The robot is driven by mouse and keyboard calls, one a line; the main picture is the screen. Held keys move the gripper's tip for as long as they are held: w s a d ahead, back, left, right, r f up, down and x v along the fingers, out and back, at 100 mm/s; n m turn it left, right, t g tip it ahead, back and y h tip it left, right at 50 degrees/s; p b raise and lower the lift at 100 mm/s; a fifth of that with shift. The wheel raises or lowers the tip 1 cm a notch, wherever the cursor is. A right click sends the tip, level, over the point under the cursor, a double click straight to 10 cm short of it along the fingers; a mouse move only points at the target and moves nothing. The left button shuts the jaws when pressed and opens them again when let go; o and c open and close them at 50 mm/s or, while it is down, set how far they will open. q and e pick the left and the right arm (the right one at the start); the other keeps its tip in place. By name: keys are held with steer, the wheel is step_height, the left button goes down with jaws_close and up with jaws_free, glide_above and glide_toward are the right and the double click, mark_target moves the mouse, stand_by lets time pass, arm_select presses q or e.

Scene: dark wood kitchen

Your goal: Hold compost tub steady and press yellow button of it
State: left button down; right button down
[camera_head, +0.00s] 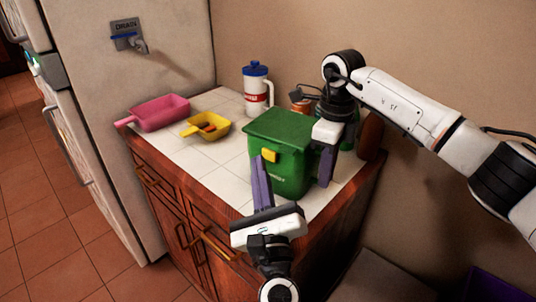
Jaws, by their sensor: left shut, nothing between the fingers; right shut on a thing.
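The green compost tub (290,184) stands upright on the white tiled counter with its lid (281,127) closed. Its yellow button (270,156) is on the front face, just below the lid. My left gripper (260,160) is shut and empty in front of the tub. Its purple fingertips are just beside the left edge of the yellow button; I cannot tell whether they touch it. My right gripper (326,166) comes over the tub's right side from above, with a purple finger against that side. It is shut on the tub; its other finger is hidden.
A pink scoop (160,112) and a yellow scoop (207,127) with reddish contents lie on the counter at left. A white jug with a blue lid (257,90) stands behind the tub. Bottles crowd the right rear by the wall.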

arm_select(q)
steer(key=shift+w+d, duration=0.1)
stand_by(0.6)
steer(key=shift+w+d, duration=0.15)
steer(key=shift+w, duration=0.05)
steer(key=shift+w+d, duration=0.3)
steer(key=shift+w, duration=0.05)
arm_select(e)
steer(key=shift+a, duration=0.1)
stand_by(0.6)
arm_select(q)
steer(key=shift+s, duration=0.1)
steer(key=shift+s+a, duration=0.55)
steer(key=shift+s, duration=0.05)
